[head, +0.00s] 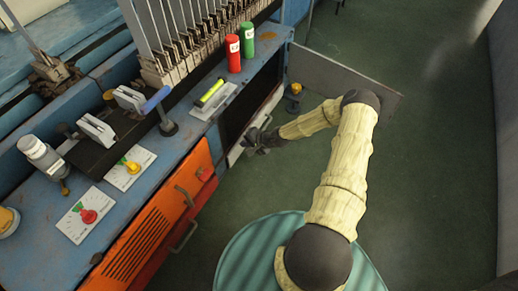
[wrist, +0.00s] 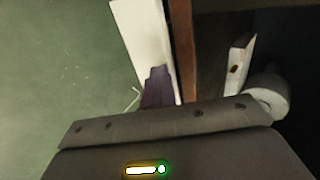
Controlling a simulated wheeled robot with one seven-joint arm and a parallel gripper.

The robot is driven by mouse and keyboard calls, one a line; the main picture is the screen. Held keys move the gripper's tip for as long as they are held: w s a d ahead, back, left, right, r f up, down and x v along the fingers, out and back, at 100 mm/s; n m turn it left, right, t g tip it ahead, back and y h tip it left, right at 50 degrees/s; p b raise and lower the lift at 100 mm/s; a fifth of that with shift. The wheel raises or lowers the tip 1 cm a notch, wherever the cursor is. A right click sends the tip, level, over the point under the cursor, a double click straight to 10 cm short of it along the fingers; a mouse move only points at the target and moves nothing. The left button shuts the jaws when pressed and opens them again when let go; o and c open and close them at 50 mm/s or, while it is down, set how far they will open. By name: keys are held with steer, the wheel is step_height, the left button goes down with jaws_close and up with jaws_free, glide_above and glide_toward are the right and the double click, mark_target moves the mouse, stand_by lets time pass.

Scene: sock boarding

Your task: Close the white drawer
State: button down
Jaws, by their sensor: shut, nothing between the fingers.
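The white drawer (head: 236,153) shows as a narrow pale strip low in the dark opening of the blue bench, left of my gripper (head: 257,141). My arm reaches down to it from the right and hides part of it. In the wrist view, a white panel (wrist: 143,38), which looks like the drawer's front, stands just beyond the dark fingers of my gripper (wrist: 158,82). The fingers are shut and empty. They overlap the panel's lower end in the picture; I cannot tell whether they touch it. How far the drawer stands out is unclear.
An orange panel (head: 150,225) with handles is left of the opening. A grey door (head: 345,80) stands open at the right, near a small yellow-topped knob (head: 295,91). Red (head: 233,53) and green (head: 247,40) cylinders stand on the bench. Green floor (head: 430,170) is clear at right.

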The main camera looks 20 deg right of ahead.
steer(key=s+d+f+p+v, duration=0.1)
steer(key=p+v, duration=0.4)
steer(key=v, duration=0.8)
steer(key=shift+s+f, duration=0.25)
steer(key=shift+f, duration=0.25)
